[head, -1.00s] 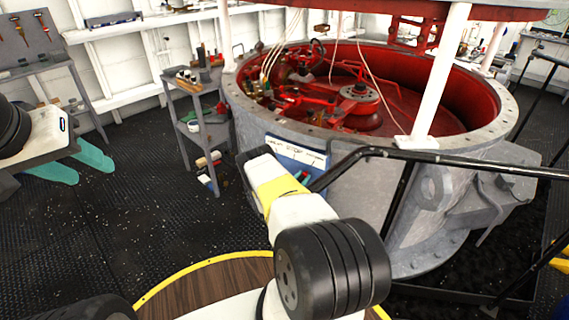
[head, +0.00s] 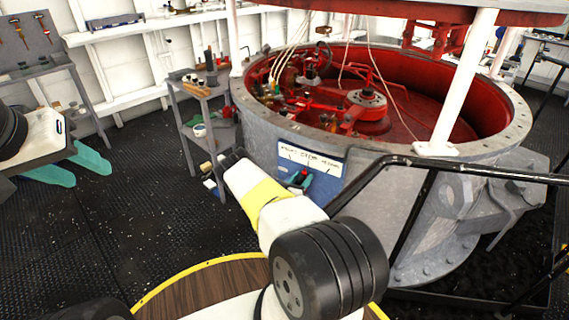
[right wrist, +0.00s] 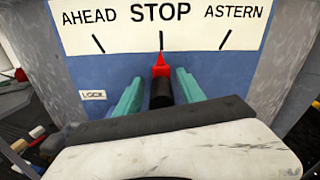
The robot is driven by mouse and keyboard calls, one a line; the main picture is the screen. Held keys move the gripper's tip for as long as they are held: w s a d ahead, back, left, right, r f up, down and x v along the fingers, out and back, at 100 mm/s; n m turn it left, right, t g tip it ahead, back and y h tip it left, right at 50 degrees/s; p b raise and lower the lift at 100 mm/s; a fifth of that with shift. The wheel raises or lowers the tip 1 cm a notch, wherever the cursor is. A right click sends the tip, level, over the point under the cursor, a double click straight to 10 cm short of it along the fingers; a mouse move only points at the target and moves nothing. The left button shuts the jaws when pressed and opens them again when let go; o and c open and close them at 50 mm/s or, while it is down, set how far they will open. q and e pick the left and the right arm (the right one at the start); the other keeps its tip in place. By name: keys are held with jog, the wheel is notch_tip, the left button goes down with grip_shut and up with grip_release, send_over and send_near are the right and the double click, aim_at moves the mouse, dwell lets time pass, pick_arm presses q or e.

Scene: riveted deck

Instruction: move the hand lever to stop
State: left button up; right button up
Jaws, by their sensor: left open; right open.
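The hand lever (right wrist: 162,95) has a black grip and a red pointed tip. In the right wrist view its tip points up, in line with the STOP mark on the white sign plate (right wrist: 161,22), between AHEAD and ASTERN. My right gripper (right wrist: 159,79) is open, with one teal finger on each side of the lever and a visible gap to both. In the head view the sign plate (head: 311,159) is on the drum's side, and my right gripper (head: 300,180) is partly hidden by my arm. My left gripper (head: 72,166) is open and empty at the far left.
A black handrail (head: 450,165) runs close to the right of my right arm. The grey drum wall (head: 400,215) stands behind it. A small grey shelf cart (head: 205,125) is left of the drum. The dark deck (head: 120,220) at left is mostly clear.

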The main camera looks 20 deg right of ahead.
jog(key=shift+s, duration=0.1)
jog(key=v, duration=0.7)
jog(key=shift+s+a, duration=0.2)
jog(key=shift+a, duration=0.1)
dwell(0.3)
